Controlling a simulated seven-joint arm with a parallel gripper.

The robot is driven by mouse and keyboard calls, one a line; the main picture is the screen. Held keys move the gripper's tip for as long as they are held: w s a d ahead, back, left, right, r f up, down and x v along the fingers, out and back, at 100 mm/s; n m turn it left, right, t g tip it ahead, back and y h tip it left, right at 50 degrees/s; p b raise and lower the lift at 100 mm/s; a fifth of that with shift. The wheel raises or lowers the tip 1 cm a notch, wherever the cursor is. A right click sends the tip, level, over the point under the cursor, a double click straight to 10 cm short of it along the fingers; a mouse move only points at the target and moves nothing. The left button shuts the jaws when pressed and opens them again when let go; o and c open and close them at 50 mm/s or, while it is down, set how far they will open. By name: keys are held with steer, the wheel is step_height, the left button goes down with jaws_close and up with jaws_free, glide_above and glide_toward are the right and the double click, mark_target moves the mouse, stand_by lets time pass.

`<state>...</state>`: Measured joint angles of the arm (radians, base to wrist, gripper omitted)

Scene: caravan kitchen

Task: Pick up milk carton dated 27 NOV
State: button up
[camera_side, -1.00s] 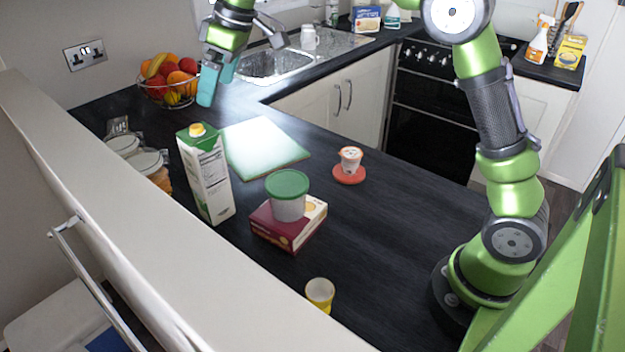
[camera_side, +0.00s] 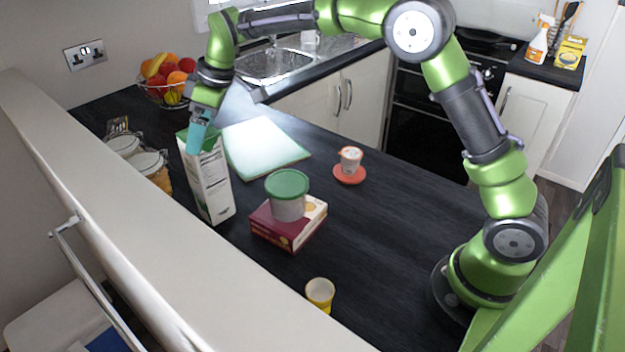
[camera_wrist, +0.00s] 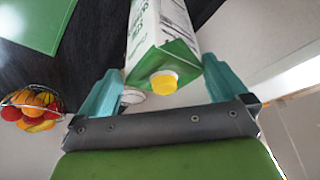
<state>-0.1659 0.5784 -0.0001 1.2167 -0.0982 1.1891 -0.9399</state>
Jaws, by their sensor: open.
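A tall white and green milk carton (camera_side: 210,183) stands upright on the dark worktop in the side view. My gripper (camera_side: 199,138) is at its top, with the teal fingers overlapping the carton's upper part in that view. In the wrist view the carton (camera_wrist: 160,32) shows its green top and yellow cap (camera_wrist: 163,82) between the two spread fingers of my gripper (camera_wrist: 165,95). The fingers are open, with a gap visible on the left. I cannot tell whether the right finger touches the carton. No date is readable on the carton.
Lidded jars (camera_side: 150,163) stand close left of the carton. A green-edged board (camera_side: 265,147) lies to its right. A green-lidded tub (camera_side: 288,197) sits on a red box (camera_side: 283,232) nearby. A fruit bowl (camera_side: 167,93) is behind. A raised ledge (camera_side: 110,205) runs along the front left.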

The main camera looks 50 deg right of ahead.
mark_target(208, 174)
steer(key=x, duration=0.4)
steer(key=shift+a+f, duration=0.15)
steer(key=shift+f, duration=0.15)
steer(key=shift+c, duration=0.2)
steer(key=shift+r, duration=0.1)
steer(key=c, duration=1.4)
